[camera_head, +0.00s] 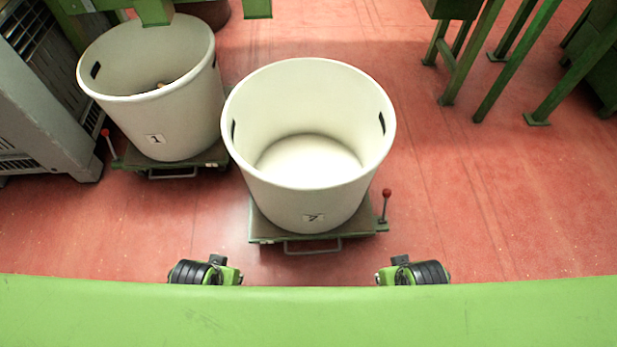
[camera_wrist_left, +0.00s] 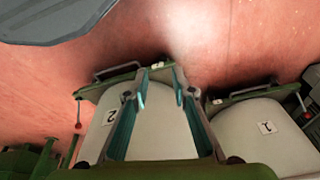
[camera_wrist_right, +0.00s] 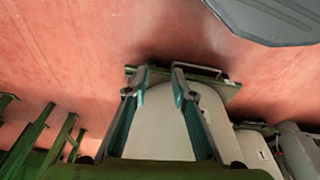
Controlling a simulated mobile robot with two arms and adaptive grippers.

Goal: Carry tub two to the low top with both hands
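Tub two (camera_head: 312,205) is a large white, empty, upright tub with a "2" label and dark hand slots in its left and right walls. It stands on a low green trolley (camera_head: 265,232) with a red-knobbed lever. My left gripper (camera_wrist_left: 161,75) is open and empty; tub two (camera_wrist_left: 160,130) shows beyond its fingers. My right gripper (camera_wrist_right: 159,75) is open and empty, with tub two (camera_wrist_right: 155,130) beyond its fingers. Both appear apart from the tub. The head view does not clearly show either gripper's fingers. I cannot tell which surface is the low top.
Tub one (camera_head: 185,125), holding a few small brown pieces, stands close on the left on another trolley. A grey crate (camera_head: 50,125) is at far left. Green frames with legs (camera_head: 510,70) stand at the upper right. The red floor (camera_head: 480,200) right of tub two is clear.

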